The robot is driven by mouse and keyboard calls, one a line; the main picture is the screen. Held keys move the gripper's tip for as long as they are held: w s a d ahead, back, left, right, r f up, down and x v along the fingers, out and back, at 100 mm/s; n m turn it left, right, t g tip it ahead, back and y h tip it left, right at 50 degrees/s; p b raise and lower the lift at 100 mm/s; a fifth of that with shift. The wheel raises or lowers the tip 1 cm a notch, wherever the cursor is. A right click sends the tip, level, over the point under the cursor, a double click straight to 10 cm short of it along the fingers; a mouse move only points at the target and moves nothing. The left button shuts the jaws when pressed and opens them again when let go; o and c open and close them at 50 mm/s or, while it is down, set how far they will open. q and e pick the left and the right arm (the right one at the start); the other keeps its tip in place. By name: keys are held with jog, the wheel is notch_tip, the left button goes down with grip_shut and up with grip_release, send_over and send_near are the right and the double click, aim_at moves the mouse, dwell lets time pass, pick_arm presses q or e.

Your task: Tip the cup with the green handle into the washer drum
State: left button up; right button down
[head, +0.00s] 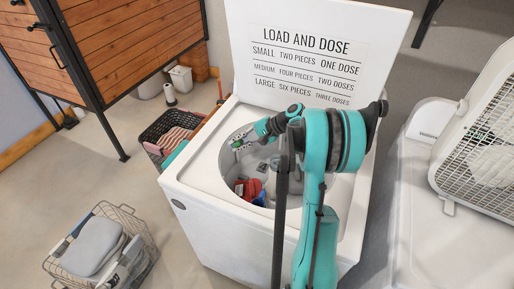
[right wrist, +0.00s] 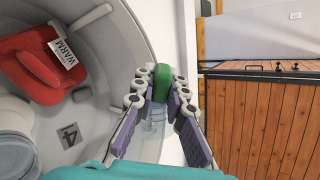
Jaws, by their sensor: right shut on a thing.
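The white top-loading washer (head: 190,190) stands in the middle of the head view with its lid up. Its grey drum (head: 212,168) is open, and the drum wall also fills the left of the right wrist view (right wrist: 118,50). My right gripper (head: 238,143) is over the left part of the drum opening. In the right wrist view its fingers (right wrist: 160,92) are shut on the green handle (right wrist: 162,78) of the cup. Part of a clear cup body with marks (right wrist: 154,118) shows between the fingers; its contents and tilt cannot be told. My left gripper is not in view.
Red cloth (right wrist: 38,75) with a "WARM" tag lies in the drum. The raised lid (head: 310,50) carries dosing text. A dark basket (head: 170,130) stands behind left, a wire basket (head: 105,245) front left. A white appliance (head: 415,200) with a fan stands right.

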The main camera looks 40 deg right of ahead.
jog(key=shift+s+d+r+t+y+b, duration=0.15)
jog(key=shift+r+t+y+b, duration=0.15)
jog(key=shift+t+y+b, duration=0.4)
jog(key=shift+s+d+r+t+y+b, duration=0.15)
jog(key=shift+r+t+y+b, duration=0.2)
jog(key=shift+b, duration=0.5)
dwell(0.5)
jog(key=shift+s+d+r+t+y+b, duration=0.15)
jog(key=shift+s+d+t+y+b, duration=0.55)
jog(key=shift+b, duration=0.55)
jog(key=shift+r+t+y+b, duration=0.1)
jog(key=shift+t+y+b, duration=0.15)
jog(key=shift+b, duration=0.45)
jog(key=shift+s+d+r+t+y, duration=0.1)
jog(key=shift+d+r+t+y, duration=0.1)
jog(key=shift+t+y, duration=0.3)
dwell(0.4)
